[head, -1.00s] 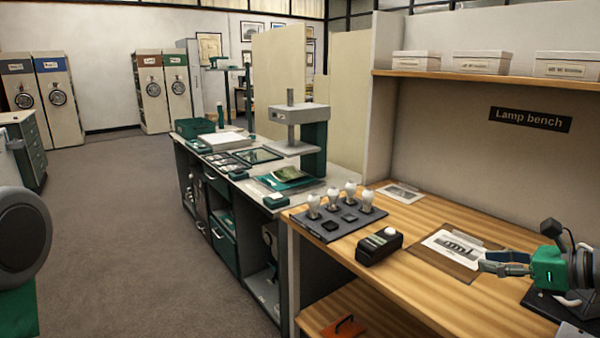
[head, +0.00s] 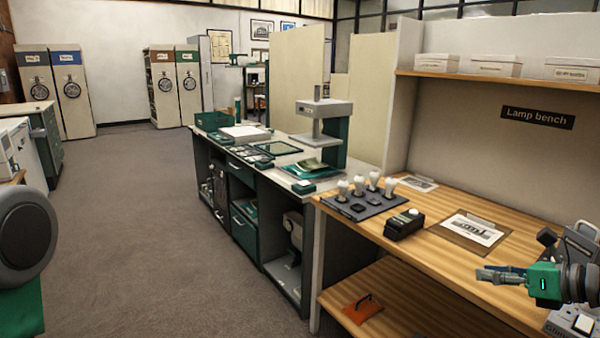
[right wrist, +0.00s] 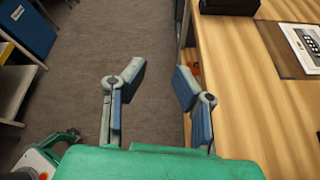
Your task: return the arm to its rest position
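My right gripper (head: 482,276) is at the right in the head view, near the front edge of the lamp bench (head: 455,262). In the right wrist view its two blue-grey fingers (right wrist: 160,76) are spread apart with nothing between them. Carpet shows below the gap, and the bench's front edge runs just right of the fingers. A dark round part of my left arm (head: 25,235) is at the left edge of the head view. My left gripper cannot be made out.
The bench holds a dark tray (head: 362,207) of white bulbs, a black box (head: 404,224) and a print (head: 470,229). A grey device (head: 572,325) is near my right gripper. An orange item (head: 362,309) lies on the lower shelf.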

